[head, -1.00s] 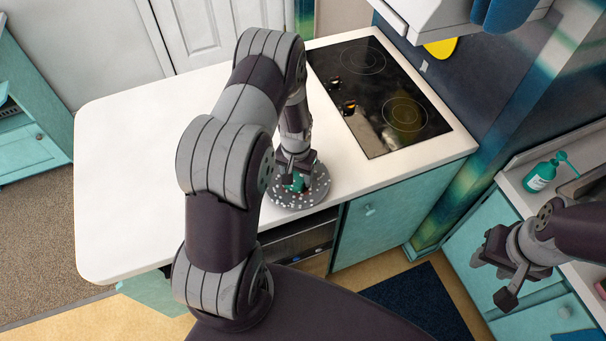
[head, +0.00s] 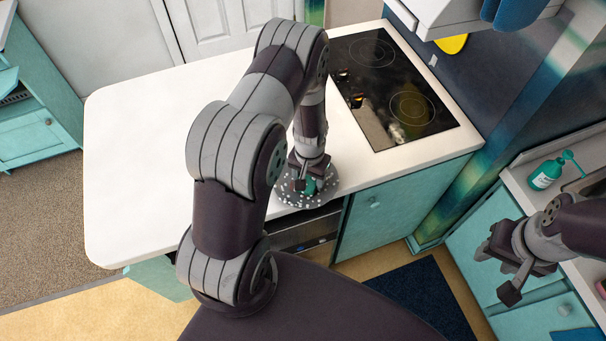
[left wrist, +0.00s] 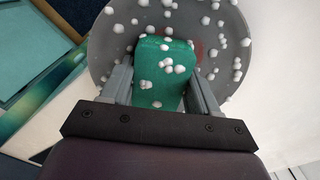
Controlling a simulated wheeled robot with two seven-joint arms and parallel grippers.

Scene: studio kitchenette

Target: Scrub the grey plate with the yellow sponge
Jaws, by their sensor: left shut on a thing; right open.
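The grey plate (head: 287,198) lies at the front edge of the white counter, dotted with white foam blobs. It fills the top of the left wrist view (left wrist: 105,65), with a reddish-brown patch (left wrist: 199,50) beside the sponge. My left gripper (head: 303,180) points down over the plate. It is shut on a sponge (left wrist: 160,75), which looks green rather than yellow and carries foam blobs. The sponge's far end is over the plate; whether it touches cannot be told. My right gripper (head: 496,272) is open and empty, off to the right, away from the counter.
The white counter (head: 140,150) is clear left of my arm. A black cooktop (head: 395,90) is set into it behind and right of the plate. A green soap bottle (head: 545,175) stands on the right-hand counter. A yellow object (head: 452,44) shows by the back wall.

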